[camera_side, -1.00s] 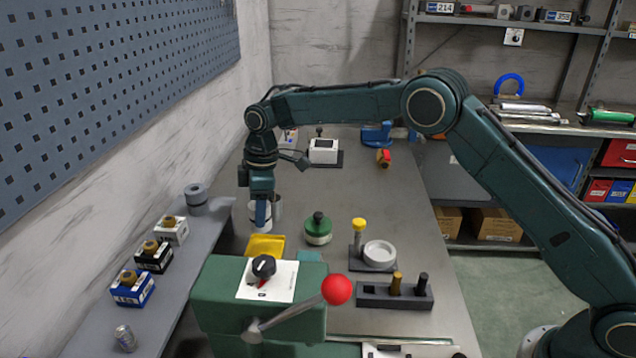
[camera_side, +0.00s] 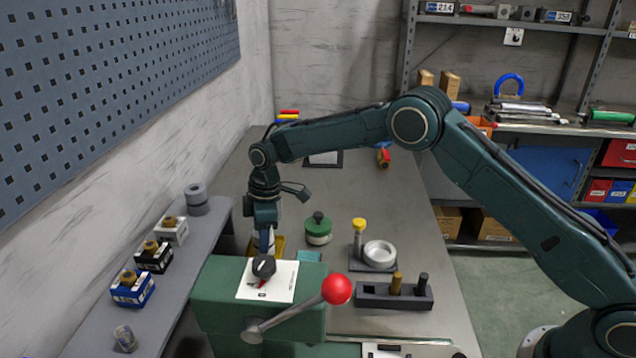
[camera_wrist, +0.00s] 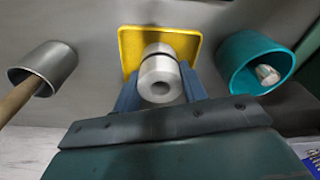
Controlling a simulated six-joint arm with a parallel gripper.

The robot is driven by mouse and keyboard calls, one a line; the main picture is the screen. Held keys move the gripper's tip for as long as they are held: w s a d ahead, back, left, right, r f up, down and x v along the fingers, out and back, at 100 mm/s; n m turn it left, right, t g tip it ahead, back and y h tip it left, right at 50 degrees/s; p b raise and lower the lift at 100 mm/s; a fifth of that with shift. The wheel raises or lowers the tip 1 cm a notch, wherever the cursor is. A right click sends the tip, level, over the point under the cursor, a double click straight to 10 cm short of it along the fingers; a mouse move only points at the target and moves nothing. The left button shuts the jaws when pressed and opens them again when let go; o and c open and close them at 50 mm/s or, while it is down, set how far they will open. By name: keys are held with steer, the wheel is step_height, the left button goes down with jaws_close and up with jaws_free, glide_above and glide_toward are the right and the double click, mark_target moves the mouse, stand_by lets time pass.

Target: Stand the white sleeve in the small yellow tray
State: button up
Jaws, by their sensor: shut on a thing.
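The white sleeve (camera_wrist: 160,78) is between the blue fingers of my gripper (camera_side: 265,243), and my gripper is shut on it. In the wrist view its open round end faces the camera. The small yellow tray (camera_wrist: 130,48) lies directly beyond the sleeve in that view. In the side view only a bit of the tray (camera_side: 280,243) shows beside my gripper, behind the green machine. The sleeve's lower end is hidden, so I cannot tell whether it touches the tray floor.
The green machine (camera_side: 225,292) with a red-knobbed lever (camera_side: 337,290) stands in front of the tray. A teal cup (camera_wrist: 243,82) and a grey cup (camera_wrist: 58,62) with a wooden rod flank the tray. A green-lidded pot (camera_side: 318,232) and a slotted dark block (camera_side: 370,296) stand to the right.

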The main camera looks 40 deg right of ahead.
steer(key=shift+f, duration=0.15)
steer(key=o, duration=1)
steer(key=r, duration=0.4)
steer(key=d+r, duration=0.1)
steer(key=r, duration=0.7)
steer(key=shift+s+d+r, duration=0.15)
steer(key=shift+s, duration=0.15)
